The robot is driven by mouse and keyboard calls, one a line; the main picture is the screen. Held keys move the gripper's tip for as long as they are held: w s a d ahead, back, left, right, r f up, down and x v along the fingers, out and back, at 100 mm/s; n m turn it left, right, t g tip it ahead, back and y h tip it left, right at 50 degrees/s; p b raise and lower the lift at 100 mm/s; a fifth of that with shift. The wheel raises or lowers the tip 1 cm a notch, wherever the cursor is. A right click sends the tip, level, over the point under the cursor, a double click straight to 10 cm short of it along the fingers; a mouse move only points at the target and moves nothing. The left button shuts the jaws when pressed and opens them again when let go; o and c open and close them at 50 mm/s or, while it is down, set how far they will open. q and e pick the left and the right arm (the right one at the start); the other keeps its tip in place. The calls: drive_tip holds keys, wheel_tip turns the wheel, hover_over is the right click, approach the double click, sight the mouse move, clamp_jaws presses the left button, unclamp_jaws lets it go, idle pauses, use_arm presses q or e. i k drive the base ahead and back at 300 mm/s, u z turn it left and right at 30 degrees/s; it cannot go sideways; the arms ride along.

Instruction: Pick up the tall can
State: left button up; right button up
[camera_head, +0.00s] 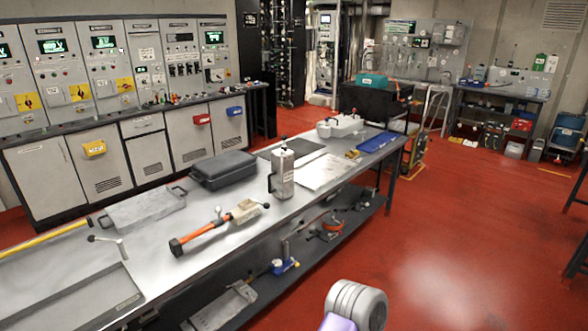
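A tall can (283,175), pale grey with a side handle and a small cap on top, stands upright on the metal workbench (215,232). It stands near the bench's right-hand long edge, about midway along the bench. A rounded grey and purple part at the bottom centre-right looks like a link of my own arm, well apart from the can. No fingers of either gripper show.
A dark case (223,170) lies left of the can, an orange-handled tool (215,228) in front-left, and a white sheet (323,172) to its right. A blue tray (377,142) lies at the far end. Red floor (480,220) to the right is open.

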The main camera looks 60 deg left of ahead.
sight(282, 174)
drive_tip(key=u, duration=0.3)
drive_tip(key=i, duration=1.95)
drive_tip(key=u, duration=1.6)
drive_tip(key=i, duration=1.05)
drive_tip(key=u, duration=1.15)
